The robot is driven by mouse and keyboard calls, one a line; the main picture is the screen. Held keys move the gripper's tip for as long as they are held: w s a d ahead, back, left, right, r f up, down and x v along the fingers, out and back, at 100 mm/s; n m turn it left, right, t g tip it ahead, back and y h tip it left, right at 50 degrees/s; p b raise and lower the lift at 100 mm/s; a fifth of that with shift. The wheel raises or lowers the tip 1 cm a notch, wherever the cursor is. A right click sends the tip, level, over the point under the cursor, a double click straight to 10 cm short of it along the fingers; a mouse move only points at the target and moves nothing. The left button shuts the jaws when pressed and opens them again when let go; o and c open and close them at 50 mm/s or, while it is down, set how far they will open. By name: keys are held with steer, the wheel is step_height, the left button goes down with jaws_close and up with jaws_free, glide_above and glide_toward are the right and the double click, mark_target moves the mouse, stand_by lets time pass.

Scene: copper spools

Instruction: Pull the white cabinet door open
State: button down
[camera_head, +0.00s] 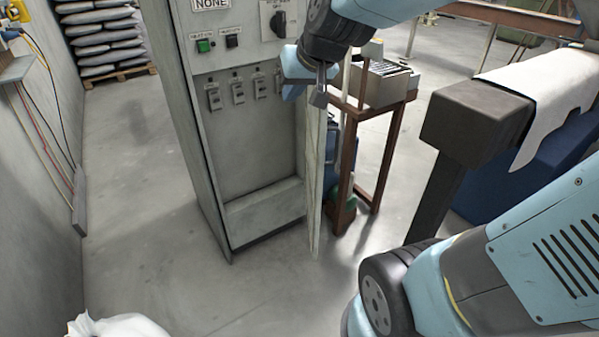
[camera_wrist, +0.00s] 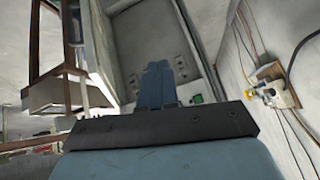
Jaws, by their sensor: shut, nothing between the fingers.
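The white cabinet (camera_head: 180,90) stands upright left of centre in the head view, with its inside in sight. Its door (camera_head: 315,190) stands open at the right side, swung out and seen nearly edge-on. My gripper (camera_head: 319,97) is at the upper part of the door, in front of the cabinet, shut and empty. I cannot tell whether it touches the door. In the wrist view, my shut gripper (camera_wrist: 157,82) points toward the open cabinet interior (camera_wrist: 150,40), and the door (camera_wrist: 97,50) is to its left.
A brown metal stand (camera_head: 383,160) with a grey box (camera_head: 382,84) is just right of the door. Stacked sacks (camera_head: 100,40) are at the back left. The floor left of the cabinet is clear.

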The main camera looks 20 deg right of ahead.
steer(key=w+a+f+m+t+h, duration=0.2)
steer(key=w+a+f+m, duration=0.15)
steer(key=w+f, duration=1.35)
steer(key=s+d+f+m+g+h, duration=0.2)
steer(key=f+g+h, duration=0.45)
steer(key=f, duration=1.25)
steer(key=w+d+f, duration=0.1)
steer(key=d+f, duration=0.7)
steer(key=d, duration=0.2)
steer(key=shift+d+n+h, duration=0.15)
steer(key=shift+n+h, duration=0.2)
steer(key=shift+n, duration=0.1)
steer(key=shift+w+t, duration=0.1)
steer(key=shift+t, duration=0.15)
